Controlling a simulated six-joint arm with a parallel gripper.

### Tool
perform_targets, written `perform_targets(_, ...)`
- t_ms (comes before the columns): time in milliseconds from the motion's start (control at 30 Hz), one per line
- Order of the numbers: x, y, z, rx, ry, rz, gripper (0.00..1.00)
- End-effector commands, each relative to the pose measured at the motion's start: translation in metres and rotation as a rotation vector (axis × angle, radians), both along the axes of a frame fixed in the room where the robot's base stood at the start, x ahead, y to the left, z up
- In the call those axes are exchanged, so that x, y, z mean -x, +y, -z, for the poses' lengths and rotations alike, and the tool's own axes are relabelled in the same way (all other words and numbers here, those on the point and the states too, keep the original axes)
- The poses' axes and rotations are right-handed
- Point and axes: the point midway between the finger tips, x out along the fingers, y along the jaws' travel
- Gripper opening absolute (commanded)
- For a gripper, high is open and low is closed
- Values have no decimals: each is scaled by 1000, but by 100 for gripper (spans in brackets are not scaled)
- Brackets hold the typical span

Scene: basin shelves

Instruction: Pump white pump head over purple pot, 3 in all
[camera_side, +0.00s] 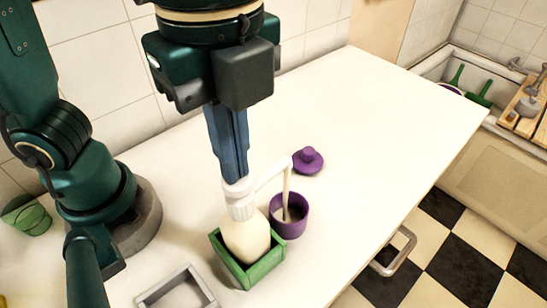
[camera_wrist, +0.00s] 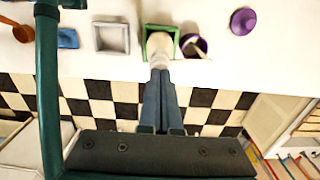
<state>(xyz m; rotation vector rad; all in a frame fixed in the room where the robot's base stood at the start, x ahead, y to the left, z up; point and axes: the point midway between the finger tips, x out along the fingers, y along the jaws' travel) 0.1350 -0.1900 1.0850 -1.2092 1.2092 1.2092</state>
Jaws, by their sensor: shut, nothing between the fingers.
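A cream bottle (camera_side: 245,238) with a white pump head (camera_side: 238,188) stands upright in a green box (camera_side: 262,270). The pump's spout reaches right, over the purple pot (camera_side: 300,226). A pale strand hangs from the spout tip down into the pot, and some pale stuff shows inside. My gripper (camera_side: 236,180) is shut and empty, its blue fingers pointing down with the tips at the top of the pump head, seemingly touching it. The head sits low, close to the collar. In the wrist view the fingertips (camera_wrist: 158,70) cover part of the pump; the pot (camera_wrist: 203,41) shows beside it.
A purple lid (camera_side: 307,160) with a knob lies on the white counter (camera_side: 390,120) behind the pot. A grey open tray (camera_side: 178,290) stands left of the green box. A green bowl (camera_side: 27,216) is at far left. The counter's right side is clear.

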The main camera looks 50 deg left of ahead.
Motion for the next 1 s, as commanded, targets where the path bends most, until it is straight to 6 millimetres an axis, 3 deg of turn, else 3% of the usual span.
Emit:
perform_targets(433,0,0,10,0,0,0,0)
perform_targets(1000,0,0,-7,0,0,0,0)
